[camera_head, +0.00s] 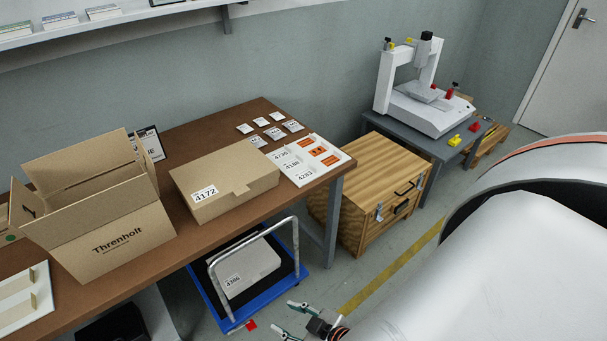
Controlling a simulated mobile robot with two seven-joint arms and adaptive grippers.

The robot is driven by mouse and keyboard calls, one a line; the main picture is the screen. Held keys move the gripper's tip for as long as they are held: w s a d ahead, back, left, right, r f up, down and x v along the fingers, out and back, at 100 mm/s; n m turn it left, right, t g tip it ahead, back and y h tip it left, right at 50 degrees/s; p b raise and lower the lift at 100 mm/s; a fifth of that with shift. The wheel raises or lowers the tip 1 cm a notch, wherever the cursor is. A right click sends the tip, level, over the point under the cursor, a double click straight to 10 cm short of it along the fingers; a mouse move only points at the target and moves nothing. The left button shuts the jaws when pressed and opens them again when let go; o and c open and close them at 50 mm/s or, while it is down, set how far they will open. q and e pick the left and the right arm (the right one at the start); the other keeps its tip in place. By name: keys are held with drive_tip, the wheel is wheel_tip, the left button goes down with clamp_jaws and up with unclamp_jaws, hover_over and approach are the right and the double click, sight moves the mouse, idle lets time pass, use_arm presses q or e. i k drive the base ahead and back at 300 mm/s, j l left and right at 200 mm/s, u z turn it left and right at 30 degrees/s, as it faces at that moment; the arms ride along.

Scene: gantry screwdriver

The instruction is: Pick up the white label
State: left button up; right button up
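A white sheet (336,159) lies near the right end of the brown table (207,133). It carries white labels with printed numbers, such as the white label reading 4283 (305,175), and several orange labels (318,151). Another white label reading 4172 (205,194) is on the front of a closed cardboard box (245,178). I cannot tell which white label is meant. My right gripper (285,318) is low at the bottom edge, in front of the table and well away from the sheet. Its two fingers are apart with nothing between them. My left gripper is not in view.
An open carton marked Threnholt (118,243) stands left on the table. Several small white packets (262,122) lie behind the sheet. A blue trolley (211,296) with a metal handle carries a box below the table. A wooden crate (345,205) and a white gantry machine (430,112) stand right.

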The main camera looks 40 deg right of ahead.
sight(295, 162)
drive_tip(key=l+u, duration=0.1)
drive_tip(key=u, duration=0.45)
drive_tip(key=k+l+u, duration=0.1)
drive_tip(key=l+u, duration=0.25)
drive_tip(key=k+l+u, duration=0.15)
drive_tip(key=l+u, duration=0.2)
drive_tip(key=l, duration=0.15)
drive_tip(key=k+l+u, duration=0.15)
drive_tip(key=l, duration=0.3)
drive_tip(key=k+l+u, duration=0.15)
drive_tip(key=k+l, duration=0.15)
drive_tip(key=l, duration=0.15)
drive_tip(key=k+l, duration=0.25)
drive_tip(key=l, duration=0.15)
drive_tip(key=k+l+u, duration=0.1)
drive_tip(key=k+l, duration=0.15)
drive_tip(key=l, duration=0.15)
